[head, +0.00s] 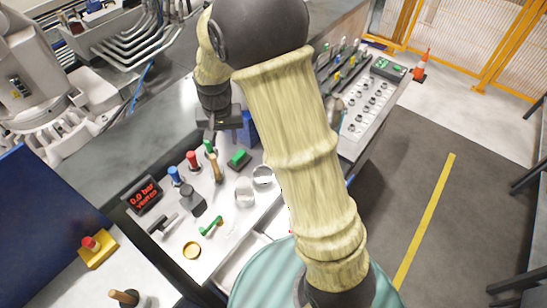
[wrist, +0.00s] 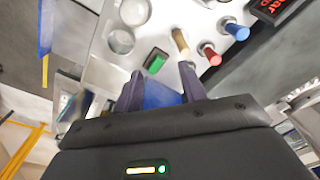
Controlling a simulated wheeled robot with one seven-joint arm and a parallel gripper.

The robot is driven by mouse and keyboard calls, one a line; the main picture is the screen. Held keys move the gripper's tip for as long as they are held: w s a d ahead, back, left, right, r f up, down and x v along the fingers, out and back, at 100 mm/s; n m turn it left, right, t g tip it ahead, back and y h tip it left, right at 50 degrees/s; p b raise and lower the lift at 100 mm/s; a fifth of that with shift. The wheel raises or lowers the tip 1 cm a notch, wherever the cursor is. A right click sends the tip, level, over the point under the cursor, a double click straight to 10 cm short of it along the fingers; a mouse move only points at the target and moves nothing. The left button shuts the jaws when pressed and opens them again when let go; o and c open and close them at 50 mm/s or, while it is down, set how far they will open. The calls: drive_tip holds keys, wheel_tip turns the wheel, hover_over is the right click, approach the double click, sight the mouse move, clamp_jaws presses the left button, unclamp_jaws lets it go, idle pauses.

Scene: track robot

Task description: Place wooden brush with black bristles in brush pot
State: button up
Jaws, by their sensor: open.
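My gripper (head: 219,128) is above the white panel, pointing down. In the wrist view its two dark fingers (wrist: 160,84) are apart, with nothing visibly held between them. A light wooden handle (head: 215,166) stands on the panel just below the gripper. It also shows in the wrist view (wrist: 180,42), beyond the right finger. I cannot make out black bristles on it. Two round metallic cups, one nearer (head: 245,191) and one farther (head: 262,176), stand to its right. I cannot tell which is the brush pot.
Red (head: 193,160) and blue (head: 174,175) knobs stand left of the handle. A blue object (wrist: 160,95) shows behind the fingers. A display (head: 144,194) and a green-handled tool (head: 211,225) are nearby. My arm hides part of the panel.

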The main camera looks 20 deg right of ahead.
drive_tip(key=s+d+r+n+t, duration=0.1)
drive_tip(key=s+d+r, duration=0.1)
drive_tip(key=s+d, duration=0.3)
drive_tip(key=s+d+r+t, duration=0.1)
drive_tip(key=s+d+r, duration=0.1)
drive_tip(key=s+d, duration=0.4)
drive_tip(key=s, duration=0.4)
drive_tip(key=shift+s+n, duration=0.25)
drive_tip(key=shift+n, duration=0.15)
